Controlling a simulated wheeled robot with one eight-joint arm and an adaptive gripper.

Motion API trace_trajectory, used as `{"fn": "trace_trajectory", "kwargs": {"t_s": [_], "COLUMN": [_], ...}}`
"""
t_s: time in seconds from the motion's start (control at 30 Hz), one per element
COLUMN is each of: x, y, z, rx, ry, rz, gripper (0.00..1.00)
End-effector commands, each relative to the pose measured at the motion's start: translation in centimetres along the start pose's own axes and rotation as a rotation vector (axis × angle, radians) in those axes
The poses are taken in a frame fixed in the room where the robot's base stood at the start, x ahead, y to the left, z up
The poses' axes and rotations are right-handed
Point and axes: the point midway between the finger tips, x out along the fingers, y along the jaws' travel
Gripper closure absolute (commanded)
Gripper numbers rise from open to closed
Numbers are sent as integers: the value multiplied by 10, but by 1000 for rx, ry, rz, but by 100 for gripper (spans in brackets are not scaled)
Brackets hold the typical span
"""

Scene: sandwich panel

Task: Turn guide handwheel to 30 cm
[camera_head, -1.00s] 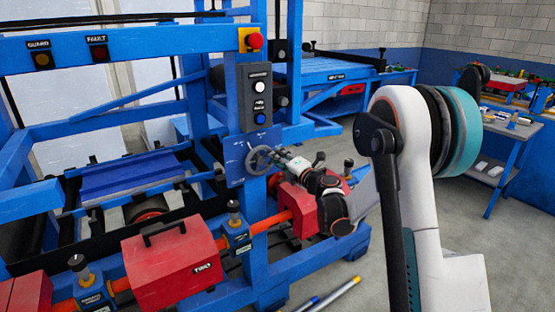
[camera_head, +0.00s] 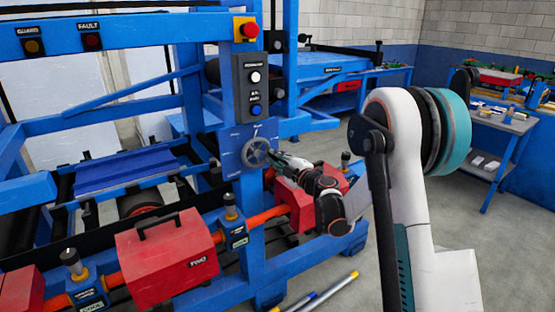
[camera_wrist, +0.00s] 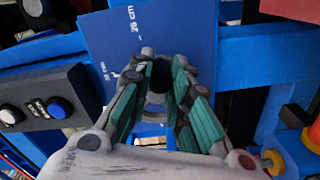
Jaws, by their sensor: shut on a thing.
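The grey guide handwheel (camera_head: 257,152) is mounted on a blue scale plate (camera_head: 232,144) on the machine's upright. My gripper (camera_head: 278,158) is at the wheel's right edge, pointing left toward the plate. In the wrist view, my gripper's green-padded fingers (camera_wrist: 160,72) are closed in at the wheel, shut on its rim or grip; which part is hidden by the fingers. Part of the grey wheel (camera_wrist: 154,99) shows between them. The scale plate (camera_wrist: 175,35) carries a mark reading 26 cm and another label that is hard to read. I cannot make out a pointer.
A grey button box (camera_head: 253,86) sits above the plate, with a red emergency button (camera_head: 249,30) higher up. Red clamp boxes (camera_head: 167,262) line an orange bar below. A blue beam runs close beside my gripper. Open floor lies to the right.

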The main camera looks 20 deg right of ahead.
Motion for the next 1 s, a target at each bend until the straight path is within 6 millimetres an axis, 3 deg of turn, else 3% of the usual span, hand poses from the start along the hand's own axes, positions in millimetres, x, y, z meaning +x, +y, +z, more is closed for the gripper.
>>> {"fn": "trace_trajectory", "kwargs": {"t_s": [0.57,0.6,0.67,1.0], "x": [0,0,0,-1], "y": [-2,-2,-2,-2], "z": [1,1,1,0], "rx": [31,31,31,31], "ry": [-1,-1,-1,0], "rz": [0,0,0,0], "gripper": [100,76,62,61]}}
